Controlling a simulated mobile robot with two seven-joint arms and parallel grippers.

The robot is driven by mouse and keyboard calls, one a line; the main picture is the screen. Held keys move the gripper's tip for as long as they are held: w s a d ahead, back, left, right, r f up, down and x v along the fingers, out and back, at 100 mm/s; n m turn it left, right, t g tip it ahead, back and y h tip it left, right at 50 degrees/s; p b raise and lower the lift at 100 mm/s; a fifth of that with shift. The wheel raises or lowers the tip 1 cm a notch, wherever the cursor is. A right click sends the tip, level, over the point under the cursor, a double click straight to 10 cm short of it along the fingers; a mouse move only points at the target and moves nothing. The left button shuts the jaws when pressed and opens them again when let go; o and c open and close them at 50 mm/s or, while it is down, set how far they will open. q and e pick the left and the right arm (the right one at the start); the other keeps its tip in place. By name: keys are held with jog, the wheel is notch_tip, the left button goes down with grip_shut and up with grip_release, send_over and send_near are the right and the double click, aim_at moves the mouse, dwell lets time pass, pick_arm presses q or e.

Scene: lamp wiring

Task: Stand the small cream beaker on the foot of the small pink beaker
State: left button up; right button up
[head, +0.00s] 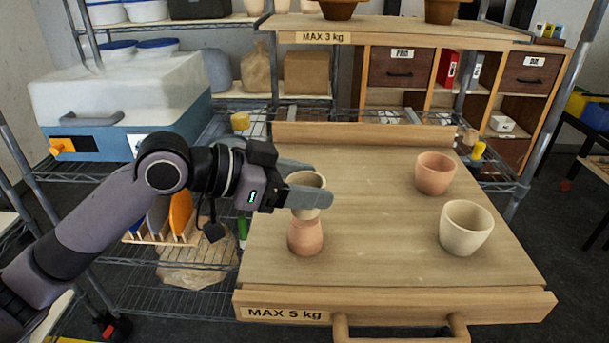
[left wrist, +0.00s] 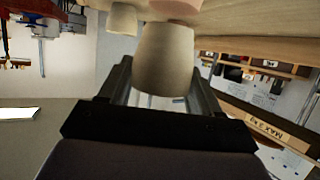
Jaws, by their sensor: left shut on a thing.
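The small cream beaker (head: 306,179) is upright between the fingers of my left gripper (head: 321,184), which is shut on it. The near finger hides its middle. The small pink beaker (head: 305,238) stands foot up on the wooden board, directly below the cream one. In the head view the cream beaker's base meets the pink beaker's top; I cannot tell if they touch. In the left wrist view the cream beaker (left wrist: 165,60) sits between the fingers, with part of the pink beaker (left wrist: 176,7) at the top edge. My right gripper is not in view.
A larger pink beaker (head: 435,174) and a larger cream beaker (head: 466,228) stand on the right of the board (head: 385,270). The board's middle is clear. A raised ledge (head: 360,134) runs along its back, and a wooden handle (head: 400,335) shows at its front.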

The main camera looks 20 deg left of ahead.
pick_arm(q)
jog(key=shift+f, duration=0.4)
jog(key=shift+f, duration=0.4)
jog(key=o, duration=1.2)
jog(key=b+v, duration=0.1)
jog(key=v, duration=0.6)
jog(key=shift+a, duration=0.1)
